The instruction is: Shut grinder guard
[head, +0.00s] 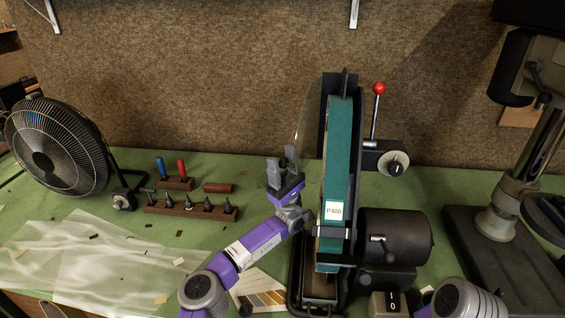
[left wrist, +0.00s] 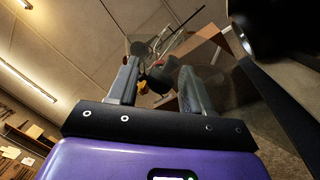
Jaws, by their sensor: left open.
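The belt grinder (head: 336,160) stands upright on the bench in the head view, with a teal belt labelled P400. A clear, faint panel, which looks like its guard (head: 308,125), stands tilted along the left side of the belt's upper part. My left gripper (head: 282,168) is just left of the belt, below the panel, with its fingers pointing up. It is open, and nothing shows held between the fingers in the left wrist view (left wrist: 160,85). I cannot tell whether a finger touches the panel. My right gripper is out of view.
A red-knobbed lever (head: 378,92) and a dark motor (head: 396,236) are on the grinder's right. A fan (head: 58,148), a wooden rack (head: 190,208) of small tools and a clear plastic sheet (head: 85,265) lie left. A drill press (head: 497,215) stands right.

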